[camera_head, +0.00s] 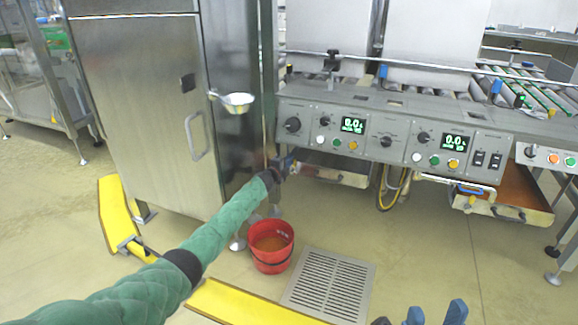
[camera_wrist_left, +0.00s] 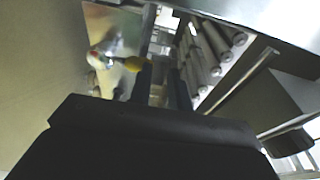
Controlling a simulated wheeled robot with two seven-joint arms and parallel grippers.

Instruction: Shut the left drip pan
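The left drip pan (camera_head: 335,178) is a shallow metal tray under the left control panel. Only its front part shows, and it sticks out less than the right drip pan (camera_head: 510,208). My left gripper (camera_head: 287,160) is at the left end of the left pan, just below the panel's corner; whether it touches is unclear. In the left wrist view its two dark fingers (camera_wrist_left: 162,85) stand apart with a gap between them, and nothing is clearly held. My right gripper (camera_head: 437,312) shows at the bottom edge as two blue fingers, apart and empty.
A red bucket (camera_head: 271,247) stands on the floor below my left arm, beside a floor grate (camera_head: 330,285). A yellow hose (camera_head: 388,190) hangs between the pans.

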